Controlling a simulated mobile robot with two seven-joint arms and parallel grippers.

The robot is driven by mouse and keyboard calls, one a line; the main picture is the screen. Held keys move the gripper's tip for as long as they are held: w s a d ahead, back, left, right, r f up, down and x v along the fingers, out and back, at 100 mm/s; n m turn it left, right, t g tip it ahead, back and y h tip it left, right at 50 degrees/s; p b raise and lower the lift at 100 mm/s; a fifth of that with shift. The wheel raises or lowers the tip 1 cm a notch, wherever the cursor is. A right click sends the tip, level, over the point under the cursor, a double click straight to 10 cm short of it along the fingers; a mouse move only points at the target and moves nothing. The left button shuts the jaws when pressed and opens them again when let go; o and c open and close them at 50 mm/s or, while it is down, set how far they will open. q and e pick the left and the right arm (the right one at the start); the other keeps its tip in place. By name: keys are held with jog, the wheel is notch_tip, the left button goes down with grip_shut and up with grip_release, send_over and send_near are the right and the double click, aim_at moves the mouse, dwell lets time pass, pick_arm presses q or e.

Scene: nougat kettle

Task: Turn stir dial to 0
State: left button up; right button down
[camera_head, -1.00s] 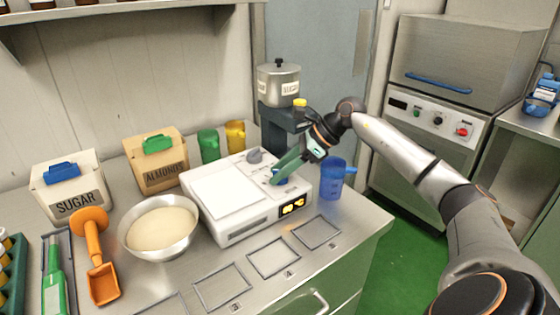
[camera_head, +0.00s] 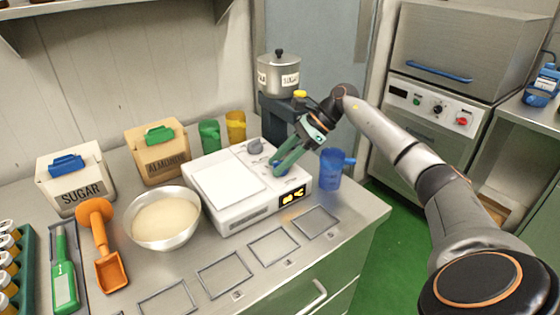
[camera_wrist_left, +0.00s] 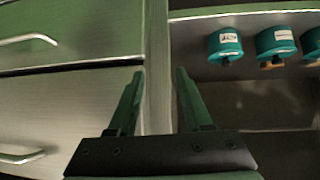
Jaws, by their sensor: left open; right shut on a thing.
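The white machine (camera_head: 232,217) stands on the steel counter with a grey dial (camera_head: 255,146) and a blue dial (camera_head: 279,168) on its top panel. The panel labels are too small to read, so I cannot tell by name which is the stir dial. My right gripper (camera_head: 281,165) reaches down from the upper right, its green fingers shut on the blue dial and partly hiding it. A lit display (camera_head: 293,197) is on the machine's front; I cannot read it surely. My left gripper (camera_wrist_left: 160,78) is open and empty in the left wrist view, in front of cabinet fronts.
A blue mug (camera_head: 331,170) stands close right of the machine, near my right gripper. A pot (camera_head: 279,75) stands behind. A metal bowl (camera_head: 163,236) is left of the machine. Several teal containers (camera_wrist_left: 225,43) show in the left wrist view.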

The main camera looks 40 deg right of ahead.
jog(key=shift+c, duration=2.4)
grip_release()
jog(key=v, duration=1.2)
jog(key=shift+d+r, duration=0.15)
jog(key=shift+d, duration=0.05)
jog(key=shift+s, duration=0.1)
